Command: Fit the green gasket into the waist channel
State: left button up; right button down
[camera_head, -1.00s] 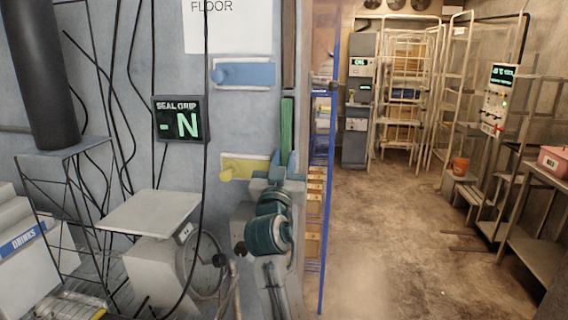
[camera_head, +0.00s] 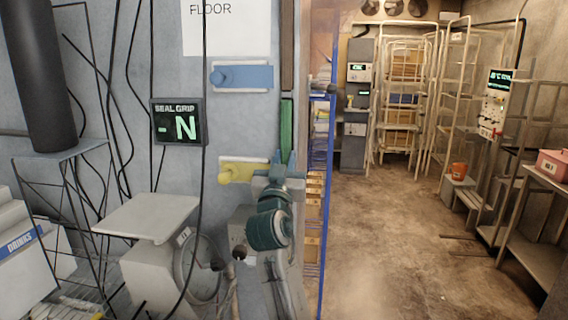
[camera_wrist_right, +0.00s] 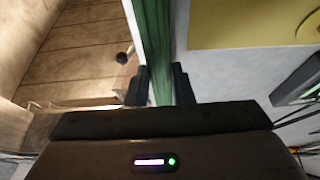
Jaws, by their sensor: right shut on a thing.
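The green gasket (camera_head: 286,126) is a narrow upright strip at the edge of the grey wall, beside the doorway. My right gripper (camera_head: 287,163) is at its lower visible part, at about the height of the yellow plate. In the right wrist view the gasket (camera_wrist_right: 153,40) runs between the two fingers of the right gripper (camera_wrist_right: 159,84), which are shut on it. The waist channel cannot be told apart; the gripper and the gasket cover that part of the edge. My left gripper is not in view.
A yellow handle plate (camera_head: 243,170) sits just left of the right gripper, with a blue one (camera_head: 242,76) above. A display (camera_head: 179,121) reads "SEAL GRIP - N". A blue post (camera_head: 325,200) stands close on the right. The floor (camera_head: 400,230) beyond is clear.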

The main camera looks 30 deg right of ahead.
jog(key=shift+w+d+r, duration=0.1)
jog(key=shift+w+d, duration=0.15)
jog(key=shift+w, duration=0.1)
jog(key=c, duration=0.6)
grip_release()
jog(key=shift+s+a, duration=1.05)
jog(key=shift+s, duration=0.35)
jog(key=shift+s+a, duration=1.05)
jog(key=shift+s, duration=0.3)
jog(key=shift+b, duration=0.3)
